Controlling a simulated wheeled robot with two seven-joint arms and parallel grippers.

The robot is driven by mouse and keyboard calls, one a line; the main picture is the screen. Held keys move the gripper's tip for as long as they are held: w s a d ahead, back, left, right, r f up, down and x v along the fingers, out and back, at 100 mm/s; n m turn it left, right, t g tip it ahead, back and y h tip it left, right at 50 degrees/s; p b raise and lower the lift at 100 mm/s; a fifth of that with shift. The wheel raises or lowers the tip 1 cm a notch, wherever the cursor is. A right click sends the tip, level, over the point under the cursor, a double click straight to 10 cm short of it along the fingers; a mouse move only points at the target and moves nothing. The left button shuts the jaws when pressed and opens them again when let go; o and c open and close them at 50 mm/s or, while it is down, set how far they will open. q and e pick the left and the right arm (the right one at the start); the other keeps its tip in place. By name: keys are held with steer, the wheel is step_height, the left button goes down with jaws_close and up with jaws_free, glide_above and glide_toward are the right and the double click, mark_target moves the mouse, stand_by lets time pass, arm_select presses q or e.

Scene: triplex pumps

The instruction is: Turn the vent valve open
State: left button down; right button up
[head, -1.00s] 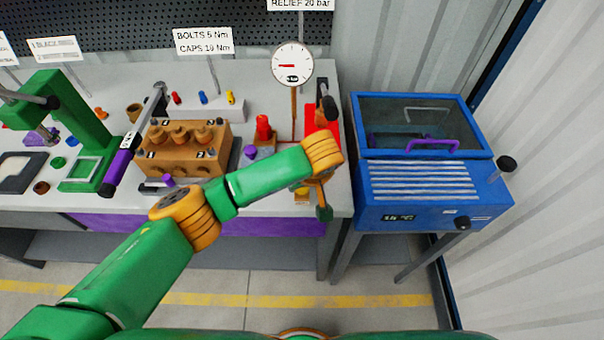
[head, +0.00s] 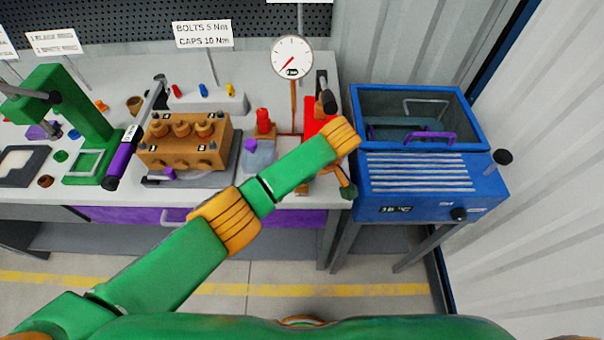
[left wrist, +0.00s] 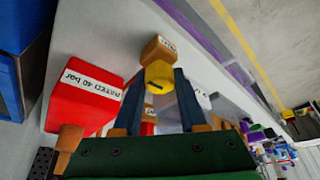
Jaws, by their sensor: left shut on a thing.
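The vent valve appears to be the yellow knob (left wrist: 158,77) in front of a small orange block (left wrist: 159,47) with a label too small to read. In the left wrist view, my left gripper (left wrist: 158,88) has its two dark fingers on either side of the yellow knob, shut on it. In the head view, my left arm reaches across to the bench's right end and hides the fingertips and most of the valve. A white dial gauge (head: 292,58) stands above, its red needle pointing down-left. My right gripper is not in view.
A red block (left wrist: 84,97) marked 40 bar stands close beside the fingers. A brown pump block (head: 184,155) and a green press (head: 85,120) stand left on the bench. A blue box (head: 430,185) with a purple handle stands right of it.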

arm_select(q)
steer(key=shift+c, duration=2.3)
jaws_free()
steer(key=v, duration=0.7)
steer(key=shift+a+r, duration=0.1)
